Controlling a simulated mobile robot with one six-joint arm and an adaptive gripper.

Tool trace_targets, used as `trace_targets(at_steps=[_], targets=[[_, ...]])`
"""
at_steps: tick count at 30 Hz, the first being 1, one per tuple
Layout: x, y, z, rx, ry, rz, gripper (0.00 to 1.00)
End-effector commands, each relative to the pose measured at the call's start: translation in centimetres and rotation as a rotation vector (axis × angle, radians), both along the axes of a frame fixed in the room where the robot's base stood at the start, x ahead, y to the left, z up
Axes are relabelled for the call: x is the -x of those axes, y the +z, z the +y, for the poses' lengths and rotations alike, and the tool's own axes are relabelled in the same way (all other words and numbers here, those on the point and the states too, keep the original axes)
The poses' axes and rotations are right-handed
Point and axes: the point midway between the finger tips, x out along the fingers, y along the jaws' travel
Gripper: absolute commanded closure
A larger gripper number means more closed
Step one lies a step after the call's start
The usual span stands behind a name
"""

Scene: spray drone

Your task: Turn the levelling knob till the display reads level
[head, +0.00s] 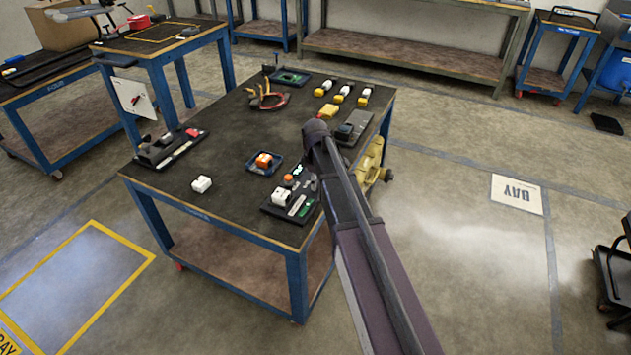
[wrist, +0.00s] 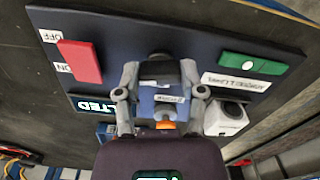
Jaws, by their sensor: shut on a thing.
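The dark control panel (wrist: 115,32) fills the upper wrist view. My gripper (wrist: 160,82) is shut on the dark levelling knob (wrist: 159,69), one finger on each side. A dark display (wrist: 97,105) lies left of the gripper; its visible letters read "LTED", and the rest is hidden by my gripper. In the head view the panel (head: 268,208) appears at the table's front right corner.
The panel also carries a red switch (wrist: 80,61) marked OFF and ON, and a green control (wrist: 252,66). A white block (wrist: 227,117) is close to my right finger.

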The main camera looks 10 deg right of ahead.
Motion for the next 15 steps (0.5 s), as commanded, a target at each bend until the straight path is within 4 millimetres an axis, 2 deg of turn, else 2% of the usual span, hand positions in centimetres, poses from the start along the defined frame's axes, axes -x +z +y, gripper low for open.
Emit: trace_targets(at_steps=[8,15], targets=[[0.16,-0.03,0.01,0.0,-0.174,0.003,0.96],[0.19,-0.04,0.01,-0.001,-0.209,0.004,0.96]])
